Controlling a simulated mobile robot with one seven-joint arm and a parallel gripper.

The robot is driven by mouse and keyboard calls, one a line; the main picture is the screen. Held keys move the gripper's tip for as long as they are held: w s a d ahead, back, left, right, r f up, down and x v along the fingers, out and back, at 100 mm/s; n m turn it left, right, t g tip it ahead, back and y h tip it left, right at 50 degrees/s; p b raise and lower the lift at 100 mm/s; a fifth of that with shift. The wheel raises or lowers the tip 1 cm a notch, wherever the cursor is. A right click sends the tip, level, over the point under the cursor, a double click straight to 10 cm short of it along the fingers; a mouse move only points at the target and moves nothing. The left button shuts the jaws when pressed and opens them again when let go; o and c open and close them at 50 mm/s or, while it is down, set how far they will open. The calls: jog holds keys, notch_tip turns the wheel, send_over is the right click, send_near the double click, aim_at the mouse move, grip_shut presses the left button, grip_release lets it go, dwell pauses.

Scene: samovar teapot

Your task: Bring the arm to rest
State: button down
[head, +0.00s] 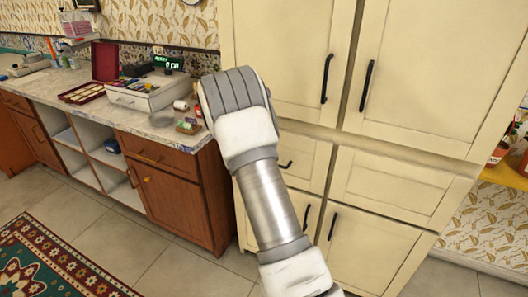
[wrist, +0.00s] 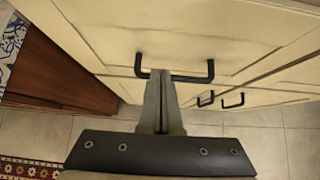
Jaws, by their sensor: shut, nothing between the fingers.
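My arm (head: 268,205) reaches up from the bottom of the head view, in front of the cream cabinet (head: 425,80). Its bend at the top is grey and ridged. My gripper does not show in the head view. In the wrist view my gripper (wrist: 160,74) is shut, with its two grey fingers together and nothing between them. The fingertips overlap a black bar handle (wrist: 190,78) on a cream cabinet front; I cannot tell whether they touch it. The handle shows on both sides of the fingers.
A counter (head: 90,108) with a cash register (head: 147,92) and small items stands left, over brown wooden cupboards (head: 165,190). Tiled floor (head: 110,235) lies in front, with a patterned rug (head: 50,262) at bottom left. A yellow shelf (head: 503,176) with pots is at right.

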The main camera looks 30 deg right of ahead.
jog(key=shift+p+v, duration=0.45)
jog(key=shift+v, duration=1.05)
jog(key=s+a+r+m+y+p, duration=0.1)
jog(key=s+a+r+m, duration=0.3)
jog(key=s+r+m, duration=0.45)
jog(key=s+a+r+m+y+p, duration=0.1)
jog(key=s+a+r+m, duration=0.4)
jog(key=s+r, duration=0.6)
jog(key=s+a+r+m+y+p, duration=0.1)
jog(key=s+a+r+m+y, duration=0.1)
jog(key=s+a+m, duration=0.4)
jog(key=s+a+r+m+y+p, duration=0.1)
jog(key=s+a+r+m+y, duration=0.2)
jog(key=s+a, duration=0.4)
jog(key=s+r+m, duration=0.1)
jog(key=s+m, duration=0.1)
jog(key=s, duration=0.5)
jog(key=shift+a+r+m+y, duration=0.15)
jog(key=shift+r+m+y, duration=0.1)
jog(key=shift+m+y, duration=0.1)
jog(key=shift+s, duration=0.1)
